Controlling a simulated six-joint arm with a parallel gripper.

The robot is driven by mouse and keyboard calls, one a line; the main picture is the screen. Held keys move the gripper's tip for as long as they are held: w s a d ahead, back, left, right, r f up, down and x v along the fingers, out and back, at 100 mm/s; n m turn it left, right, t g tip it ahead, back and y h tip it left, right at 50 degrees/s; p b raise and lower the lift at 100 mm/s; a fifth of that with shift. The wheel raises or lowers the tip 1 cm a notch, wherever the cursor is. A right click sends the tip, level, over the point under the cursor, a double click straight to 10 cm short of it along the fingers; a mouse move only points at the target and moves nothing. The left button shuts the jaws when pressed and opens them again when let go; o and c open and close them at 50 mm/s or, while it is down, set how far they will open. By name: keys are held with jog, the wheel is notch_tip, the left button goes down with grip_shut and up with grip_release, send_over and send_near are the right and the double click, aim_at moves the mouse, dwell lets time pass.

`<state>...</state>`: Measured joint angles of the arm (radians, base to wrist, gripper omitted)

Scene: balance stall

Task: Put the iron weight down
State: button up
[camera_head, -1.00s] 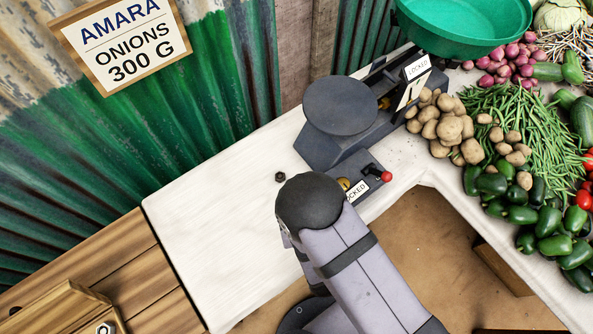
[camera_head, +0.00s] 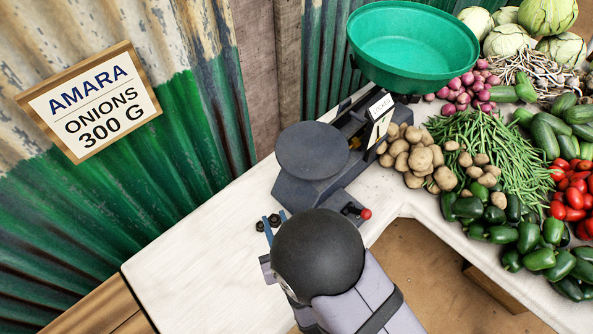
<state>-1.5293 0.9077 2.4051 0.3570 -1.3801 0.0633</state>
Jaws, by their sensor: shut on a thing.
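My gripper (camera_head: 275,222) is over the white counter, left of the scale's base. Its thin blue fingers are shut on a small dark iron weight (camera_head: 274,219). A second small dark weight (camera_head: 261,226) sits close to its left on the counter; I cannot tell whether the two touch. Whether the held weight rests on the counter or hangs just above it is unclear from this high angle. My dark round wrist joint hides what lies to the lower right of the fingers.
The balance scale, with a dark round plate (camera_head: 312,150) and a green pan (camera_head: 415,45), stands right of my gripper. A red-knobbed lever (camera_head: 365,214) is near my wrist. Potatoes (camera_head: 412,155) and other vegetables fill the right. The white counter (camera_head: 195,265) is clear on the left.

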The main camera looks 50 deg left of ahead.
jog(key=w+a+r+m+t+p, duration=0.1)
jog(key=w+a+r+p, duration=0.3)
jog(key=r, duration=0.5)
jog(key=w+a+r+m+t+p, duration=0.1)
jog(key=w+a+r+p, duration=0.25)
jog(key=a+r, duration=0.4)
notch_tip(320, 180, up, 4)
jog(key=n+b, duration=0.1)
jog(key=b, duration=0.1)
send_over(294, 152)
jog(key=shift+f+g+h, duration=0.1)
jog(key=shift+g+h, duration=0.2)
jog(key=shift+g, duration=0.1)
jog(key=shift+d+f, duration=0.1)
jog(key=shift+f+p, duration=1.55)
jog(key=shift+f, duration=3.4)
jog(key=shift+f, duration=0.1)
jog(key=o, duration=1.1)
